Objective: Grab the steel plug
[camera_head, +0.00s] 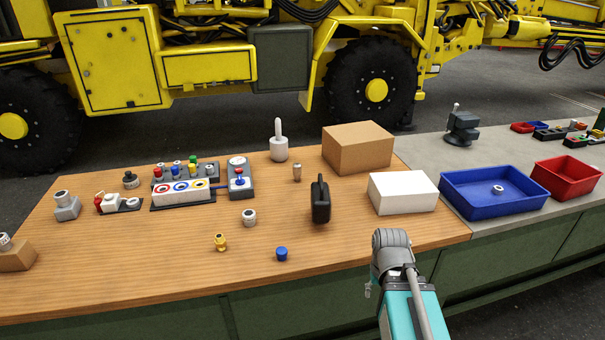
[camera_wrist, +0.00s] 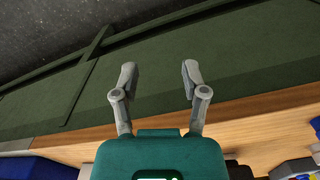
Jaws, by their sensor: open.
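In the head view my arm is at the front edge, right of and nearer than these pieces, and the fingers are mostly hidden.
A black upright case (camera_head: 320,202), a white box (camera_head: 403,193) and a cardboard box (camera_head: 357,148) stand near the plug-like piece. A brass fitting (camera_head: 220,242) and a blue cap (camera_head: 281,254) lie in front. A blue bin (camera_head: 470,206) is right.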

